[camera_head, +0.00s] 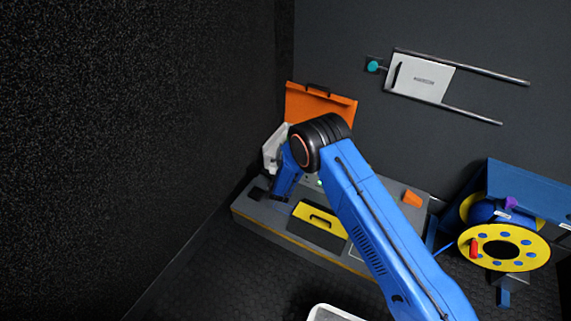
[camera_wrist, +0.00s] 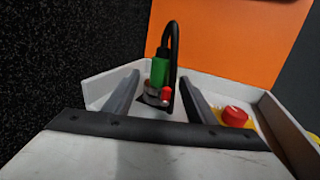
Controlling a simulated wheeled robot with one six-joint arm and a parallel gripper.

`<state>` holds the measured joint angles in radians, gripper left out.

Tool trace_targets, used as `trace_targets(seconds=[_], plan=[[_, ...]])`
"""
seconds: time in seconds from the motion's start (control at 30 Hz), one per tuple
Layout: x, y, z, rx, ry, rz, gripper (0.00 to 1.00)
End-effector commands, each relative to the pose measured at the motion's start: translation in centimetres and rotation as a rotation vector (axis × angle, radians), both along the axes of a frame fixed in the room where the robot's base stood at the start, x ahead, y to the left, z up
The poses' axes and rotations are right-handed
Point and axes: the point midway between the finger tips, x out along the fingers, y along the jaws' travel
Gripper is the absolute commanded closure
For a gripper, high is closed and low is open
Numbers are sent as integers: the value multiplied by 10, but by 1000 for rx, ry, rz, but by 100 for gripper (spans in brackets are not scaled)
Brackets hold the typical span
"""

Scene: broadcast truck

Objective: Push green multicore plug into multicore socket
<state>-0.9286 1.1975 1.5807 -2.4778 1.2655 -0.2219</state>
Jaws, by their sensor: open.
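The green multicore plug (camera_wrist: 159,71) stands roughly upright in the wrist view, with a black cable (camera_wrist: 174,45) looping from its top. A greyish metal part shows at its lower end; I cannot tell whether this is its collar or the socket, nor how deep it sits. A small red part (camera_wrist: 166,94) is beside its base. My gripper (camera_wrist: 160,82) is open, with one finger on each side of the plug and visible gaps to both. In the head view my arm hides most of this area, and the socket cannot be made out.
A red button (camera_wrist: 235,115) on a yellow base lies right of my right finger. Pale low walls (camera_wrist: 97,88) flank the area; an orange panel (camera_wrist: 235,40) rises behind.

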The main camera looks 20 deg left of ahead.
Motion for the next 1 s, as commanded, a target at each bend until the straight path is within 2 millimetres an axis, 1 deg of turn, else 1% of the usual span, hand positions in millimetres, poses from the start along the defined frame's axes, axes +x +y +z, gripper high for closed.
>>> trace_targets(seconds=[0.03,0.1,0.3,0.4,0.5,0.7,1.0], plan=[[-11,-3,0,-2,2,1,49],[-24,-7,0,-2,2,0,49],[-60,-18,0,-2,2,1,49],[-74,-23,1,-1,1,0,49],[-84,-26,1,0,1,0,49],[-93,-29,1,0,0,0,49],[-93,-30,1,0,0,-1,49]])
